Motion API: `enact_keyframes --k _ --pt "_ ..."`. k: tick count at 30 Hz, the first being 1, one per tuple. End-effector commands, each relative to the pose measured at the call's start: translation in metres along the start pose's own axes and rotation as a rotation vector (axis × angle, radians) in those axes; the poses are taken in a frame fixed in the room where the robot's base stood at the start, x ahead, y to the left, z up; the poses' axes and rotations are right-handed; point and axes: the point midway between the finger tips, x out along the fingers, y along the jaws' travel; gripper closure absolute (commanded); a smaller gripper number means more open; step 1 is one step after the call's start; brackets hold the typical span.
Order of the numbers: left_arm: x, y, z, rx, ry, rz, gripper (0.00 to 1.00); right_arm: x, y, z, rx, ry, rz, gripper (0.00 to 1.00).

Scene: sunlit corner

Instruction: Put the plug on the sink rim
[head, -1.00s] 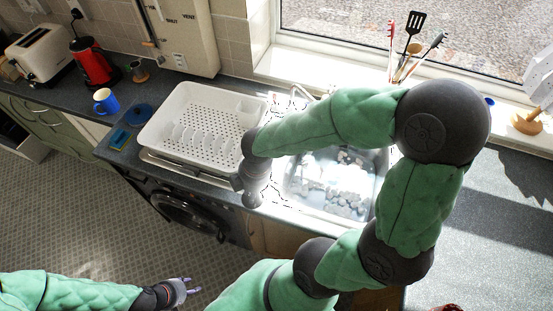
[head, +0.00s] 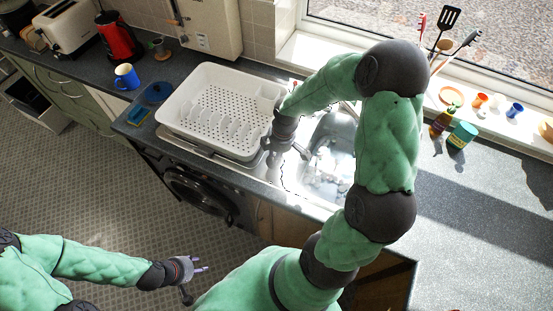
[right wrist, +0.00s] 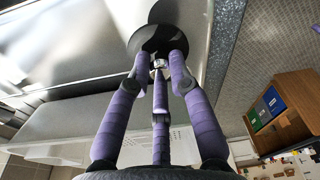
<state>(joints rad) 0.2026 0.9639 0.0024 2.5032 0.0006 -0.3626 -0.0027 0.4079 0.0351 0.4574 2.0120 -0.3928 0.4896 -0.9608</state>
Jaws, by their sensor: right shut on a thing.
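The plug is a dark round disc (right wrist: 150,38) with a small metal fitting. My right gripper (right wrist: 160,64) is shut on it, its purple fingers closed around the fitting. In the head view my right gripper (head: 274,152) is between the drying rack and the sink basin, over the sink's left part; the plug cannot be made out there. The metal sink (head: 330,165) has its basin to the right of this gripper. Whether the plug touches the metal surface is not clear. My left gripper (head: 200,268) is empty, fingers apart, above the floor.
A white drying rack (head: 220,100) stands close left of my right gripper. The right worktop is largely clear.

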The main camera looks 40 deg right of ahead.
Motion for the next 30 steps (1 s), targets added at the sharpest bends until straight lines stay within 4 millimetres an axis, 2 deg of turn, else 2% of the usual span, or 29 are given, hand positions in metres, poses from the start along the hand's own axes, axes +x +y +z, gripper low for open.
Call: enact_keyframes --k 5,12,23,24,25,26,30 --pt "0.001 0.000 0.000 0.000 0.000 0.000 0.60 0.009 0.007 0.003 0.001 -0.001 -0.001 1.00" --pt "0.006 -0.002 0.000 0.000 0.000 0.000 0.60 0.037 0.007 0.007 0.000 0.000 0.000 1.00" --pt "0.008 -0.003 0.000 0.000 0.000 0.000 0.60 0.041 0.006 0.007 0.000 0.000 0.001 1.00" --pt "0.008 -0.003 0.000 0.000 0.000 0.000 0.60 0.040 0.006 0.007 0.000 0.000 0.000 0.68" --pt "0.007 -0.003 0.000 0.000 0.000 0.000 0.60 0.040 0.006 0.007 0.000 0.000 0.000 0.59" --pt "0.007 -0.003 0.000 0.000 0.000 0.000 0.60 0.040 0.006 0.007 0.000 0.000 0.000 0.55" --pt "0.007 -0.003 0.000 0.000 0.000 0.000 0.60 0.039 0.006 0.007 0.000 0.000 0.000 0.55"
